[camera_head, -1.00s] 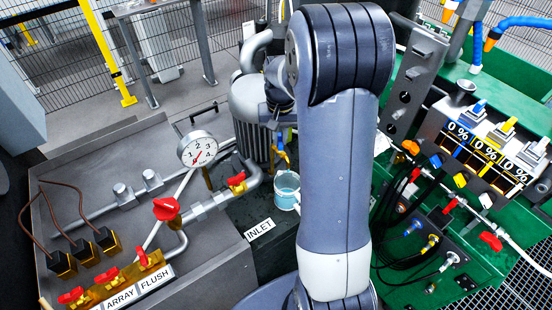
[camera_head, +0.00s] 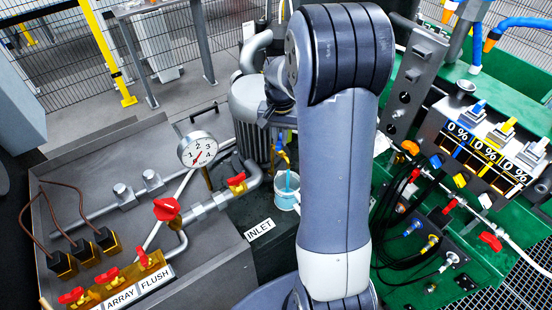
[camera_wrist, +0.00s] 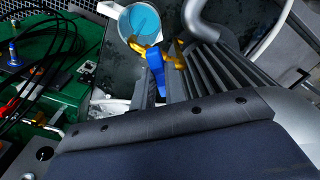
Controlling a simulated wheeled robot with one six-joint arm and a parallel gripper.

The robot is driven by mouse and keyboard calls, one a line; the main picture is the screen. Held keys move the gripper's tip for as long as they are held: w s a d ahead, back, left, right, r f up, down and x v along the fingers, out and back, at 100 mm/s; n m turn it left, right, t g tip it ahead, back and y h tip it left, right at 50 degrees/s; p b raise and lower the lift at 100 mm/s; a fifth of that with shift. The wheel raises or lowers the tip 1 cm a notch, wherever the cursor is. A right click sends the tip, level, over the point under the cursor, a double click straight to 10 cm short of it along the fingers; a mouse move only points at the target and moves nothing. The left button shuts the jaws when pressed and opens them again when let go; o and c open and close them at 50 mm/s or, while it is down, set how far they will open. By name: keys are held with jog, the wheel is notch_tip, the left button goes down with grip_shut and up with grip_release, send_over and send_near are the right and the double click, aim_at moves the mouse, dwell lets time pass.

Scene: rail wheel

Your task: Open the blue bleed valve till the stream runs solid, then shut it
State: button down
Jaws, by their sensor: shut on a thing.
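The blue bleed valve handle (camera_wrist: 155,68) shows in the wrist view between the fingers of my gripper (camera_wrist: 162,88), which is shut on it. Its brass body (camera_wrist: 145,46) is just beyond the handle. In the head view the brass valve piece (camera_head: 283,157) shows beside the ribbed cylinder, and my gripper is mostly hidden behind my arm. A blue stream (camera_head: 287,181) falls from the valve into a clear cup (camera_head: 285,200) of blue liquid. The cup (camera_wrist: 139,22) also shows at the top of the wrist view.
A gauge (camera_head: 197,150) and pipes with red-handled valves stand left of the cup. A ribbed grey cylinder (camera_head: 250,112) is close beside the valve. A green bench (camera_head: 440,235) with hoses and 0 % displays is on the right. An INLET label (camera_head: 260,229) lies in front.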

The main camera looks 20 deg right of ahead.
jog(key=shift+m, duration=0.3)
jog(key=m, duration=0.3)
jog(key=shift+m, duration=0.6)
jog(key=m, duration=0.3)
jog(key=shift+m, duration=0.4)
jog(key=c, duration=1.2)
grip_release()
jog(key=shift+c, duration=0.2)
